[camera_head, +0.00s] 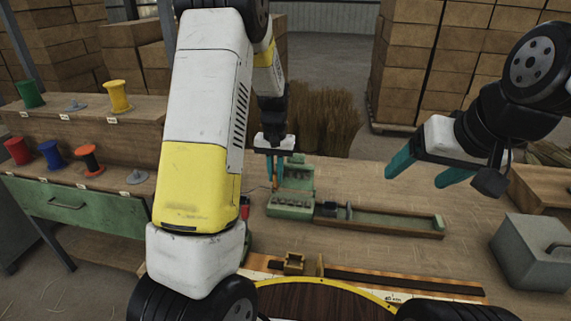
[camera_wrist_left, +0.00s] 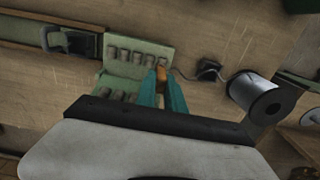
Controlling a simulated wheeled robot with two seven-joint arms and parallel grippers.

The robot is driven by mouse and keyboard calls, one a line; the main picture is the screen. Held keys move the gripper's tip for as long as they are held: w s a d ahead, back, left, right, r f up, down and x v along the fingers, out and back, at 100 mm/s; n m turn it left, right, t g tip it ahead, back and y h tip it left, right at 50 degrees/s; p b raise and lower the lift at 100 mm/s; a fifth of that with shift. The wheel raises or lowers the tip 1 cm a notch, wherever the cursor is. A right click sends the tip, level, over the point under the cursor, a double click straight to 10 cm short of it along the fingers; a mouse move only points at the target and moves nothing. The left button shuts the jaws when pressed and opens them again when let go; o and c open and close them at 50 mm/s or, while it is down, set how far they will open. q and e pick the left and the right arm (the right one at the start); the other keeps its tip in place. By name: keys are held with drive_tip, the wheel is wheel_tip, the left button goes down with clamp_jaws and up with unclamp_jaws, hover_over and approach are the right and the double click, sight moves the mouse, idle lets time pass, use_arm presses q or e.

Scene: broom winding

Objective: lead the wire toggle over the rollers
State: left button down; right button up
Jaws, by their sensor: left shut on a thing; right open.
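My left gripper (camera_head: 276,180) is shut on the wire toggle, a small orange-brown piece (camera_wrist_left: 161,73) between its teal fingertips in the left wrist view. The green fixture (camera_wrist_left: 132,84) carries several short grey rollers (camera_wrist_left: 124,54) in two rows. The left fingertips (camera_wrist_left: 161,82) are over the right part of this fixture, near the end of the upper roller row. I cannot tell their height above it. In the head view the fixture (camera_head: 291,206) is partly hidden by the gripper. My right gripper (camera_head: 421,172) is open and empty, above the table at the right.
A wire spool (camera_wrist_left: 256,97) and a small dark block (camera_wrist_left: 208,70) sit right of the fixture in the wrist view. A long wooden tray (camera_head: 391,221) adjoins the fixture. A grey metal box (camera_head: 533,252) stands at the right. Coloured spools (camera_head: 117,96) stand on the left shelf.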

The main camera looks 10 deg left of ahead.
use_arm(q)
drive_tip(key=d, duration=1.6)
